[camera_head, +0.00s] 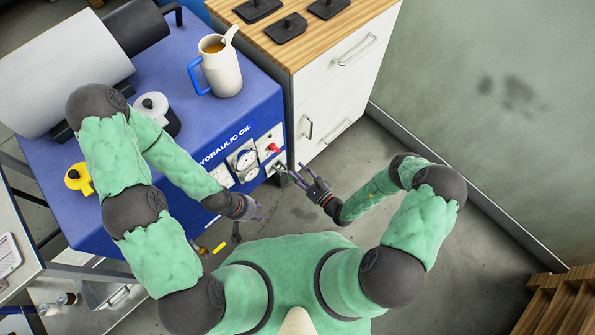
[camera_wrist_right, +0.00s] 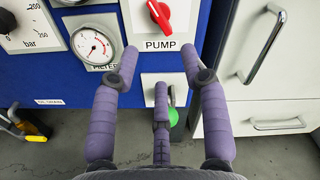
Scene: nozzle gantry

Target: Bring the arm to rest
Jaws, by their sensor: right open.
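My right gripper (camera_head: 299,174) is in front of the blue hydraulic oil unit's (camera_head: 232,122) panel, near its right edge. In the right wrist view the purple fingers of this gripper (camera_wrist_right: 160,66) are spread, with nothing between them. Beyond them are a red knob (camera_wrist_right: 159,14) marked PUMP and a small white plate with a lever and green tip (camera_wrist_right: 173,116), partly hidden by the fingers. My left gripper (camera_head: 257,211) hangs low beside the unit's front; its fingers are too small to judge.
A white drawer cabinet (camera_head: 335,85) with bar handles stands right of the unit. A pitcher (camera_head: 222,72), a white-lidded container (camera_head: 154,105) and a yellow object (camera_head: 79,178) are on the blue top. Open floor (camera_head: 330,200) lies right of my right gripper, before the green wall.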

